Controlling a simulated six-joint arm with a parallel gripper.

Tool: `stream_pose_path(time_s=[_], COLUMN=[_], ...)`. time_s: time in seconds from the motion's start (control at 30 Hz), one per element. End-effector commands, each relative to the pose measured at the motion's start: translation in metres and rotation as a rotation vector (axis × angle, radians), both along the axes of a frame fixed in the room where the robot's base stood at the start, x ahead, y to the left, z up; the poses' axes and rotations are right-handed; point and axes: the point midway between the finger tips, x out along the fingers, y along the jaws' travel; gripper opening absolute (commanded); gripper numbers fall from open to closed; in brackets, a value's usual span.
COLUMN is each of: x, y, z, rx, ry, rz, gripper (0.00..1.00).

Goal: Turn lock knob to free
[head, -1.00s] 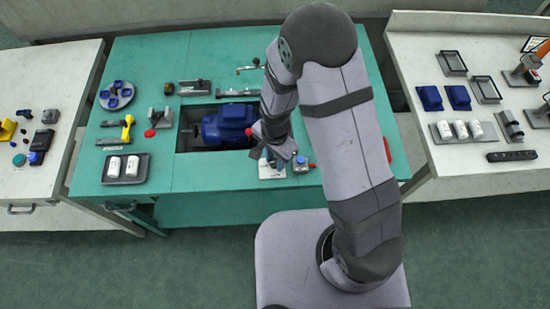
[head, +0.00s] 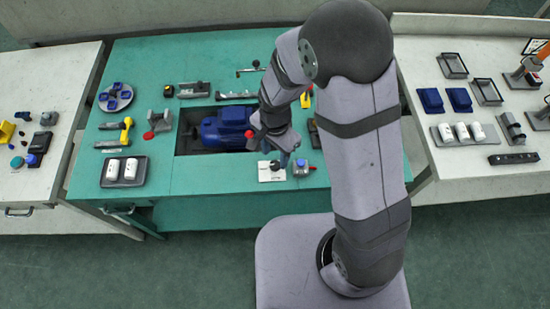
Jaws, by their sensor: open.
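A white plate (head: 266,177) lies near the front edge of the green bench, with a small dark knob (head: 274,165) standing on it. Beside it on the right is a small grey box with a blue top (head: 301,168) and a red tip. I cannot tell for sure which part is the lock knob or how it is turned. My gripper (head: 286,157) is open and points down just above and behind the plate, between the dark knob and the grey box. It appears empty. Its fingertips are small in view, and contact cannot be judged.
A blue pump (head: 225,127) sits in the bench recess, with a red knob (head: 249,134) at its right and another red knob (head: 149,135) left of the recess. A tray with white cylinders (head: 106,180) is at front left.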

Motion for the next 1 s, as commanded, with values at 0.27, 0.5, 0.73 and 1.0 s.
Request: stream_pose_path(time_s=[0.27, 0.5, 0.73, 1.0], x=[0.0, 0.0, 0.0, -0.001], y=[0.0, 0.0, 0.0, 0.0], z=[0.02, 0.022, 0.021, 0.021], rx=[0.001, 0.0, 0.0, -0.001], ry=[-0.001, 0.0, 0.0, 0.006], rz=[0.0, 0.0, 0.0, 0.139], gripper=[0.44, 0.44, 0.44, 0.44])
